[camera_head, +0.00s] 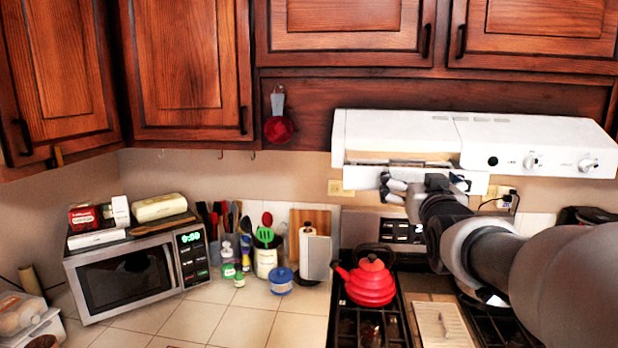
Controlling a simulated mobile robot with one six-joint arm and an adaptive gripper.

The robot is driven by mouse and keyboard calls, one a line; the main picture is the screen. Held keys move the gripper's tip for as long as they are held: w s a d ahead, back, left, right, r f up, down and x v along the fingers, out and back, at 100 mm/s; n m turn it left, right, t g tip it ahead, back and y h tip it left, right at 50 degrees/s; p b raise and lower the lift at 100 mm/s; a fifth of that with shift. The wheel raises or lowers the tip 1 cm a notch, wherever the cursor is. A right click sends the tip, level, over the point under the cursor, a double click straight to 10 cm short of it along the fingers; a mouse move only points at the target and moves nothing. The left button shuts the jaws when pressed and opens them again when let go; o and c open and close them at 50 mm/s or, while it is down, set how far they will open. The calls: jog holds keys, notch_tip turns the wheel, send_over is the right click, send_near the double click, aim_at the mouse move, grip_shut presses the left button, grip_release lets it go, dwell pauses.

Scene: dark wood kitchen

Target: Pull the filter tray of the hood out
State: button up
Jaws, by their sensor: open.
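The white range hood (395,130) hangs under the upper cabinets at the right, with knobs on its front right. Its lower left front shows a recessed beige strip (390,156); I cannot tell for sure which part is the filter tray or how far out it stands. A white piece (468,181) shows below the hood behind my arm. My arm reaches in from the right. My gripper (384,186) is open, just below the hood's lower left front edge, close to it. Whether it touches the edge is not clear. My wrist hides part of the hood's underside.
A red kettle (370,283) stands on the black stove (343,325) below my gripper. A microwave (130,277), utensil holders and a blue-lidded jar (281,281) stand on the tiled counter at left. A red utensil (279,128) hangs left of the hood. Air left of the hood is free.

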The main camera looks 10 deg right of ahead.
jog(key=c, duration=1.4)
jog(key=b+v, duration=0.3)
jog(key=v, duration=0.2)
jog(key=shift+f, duration=0.1)
jog(key=shift+c, duration=0.2)
jog(key=o, duration=1.1)
jog(key=shift+s, duration=0.1)
jog(key=o, duration=0.3)
jog(key=shift+s, duration=0.15)
jog(key=shift+o, duration=0.2)
